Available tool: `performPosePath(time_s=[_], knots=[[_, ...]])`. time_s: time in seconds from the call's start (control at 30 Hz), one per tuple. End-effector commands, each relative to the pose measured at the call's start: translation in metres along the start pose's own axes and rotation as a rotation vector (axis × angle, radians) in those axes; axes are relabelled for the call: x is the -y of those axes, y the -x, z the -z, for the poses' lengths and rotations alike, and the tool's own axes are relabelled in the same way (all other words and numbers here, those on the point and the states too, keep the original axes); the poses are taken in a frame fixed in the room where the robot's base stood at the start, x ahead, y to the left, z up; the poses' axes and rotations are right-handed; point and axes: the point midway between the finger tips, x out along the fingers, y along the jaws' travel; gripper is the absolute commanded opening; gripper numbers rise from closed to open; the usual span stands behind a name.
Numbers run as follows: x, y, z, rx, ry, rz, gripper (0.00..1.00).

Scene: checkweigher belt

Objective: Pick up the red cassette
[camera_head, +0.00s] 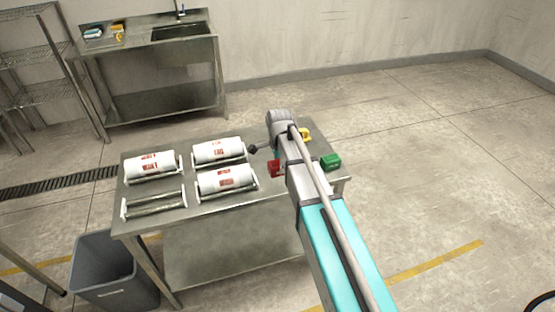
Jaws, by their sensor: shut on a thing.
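The red cassette (274,168) shows as a small red block at the right part of the steel table, just left of my arm. Part of it is hidden behind my arm. My arm reaches in from the lower right, and its wrist is over the table. The jaws of my gripper are hidden behind my wrist and forearm, so their contact with the red cassette cannot be seen. I cannot tell whether the cassette rests on the table or is held above it.
A green block (330,161) and a partly hidden yellow block (305,134) lie right of my arm. A small dark object (253,149) shows left of my wrist. White rollers with red print (219,151) fill the table's left. A grey bin (105,272) stands at front left.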

Motion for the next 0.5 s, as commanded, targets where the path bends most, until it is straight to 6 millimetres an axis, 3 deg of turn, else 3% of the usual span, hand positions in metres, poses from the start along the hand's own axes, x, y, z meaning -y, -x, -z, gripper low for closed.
performPosePath(time_s=[0.03, 0.2, 0.5], knots=[[-0.015, 0.011, -0.002, 0.0, 0.0, 0.0, 0.15], [-0.049, 0.025, -0.006, 0.0, 0.0, 0.0, 0.15], [-0.083, 0.038, -0.01, 0.0, 0.0, 0.0, 0.15]])
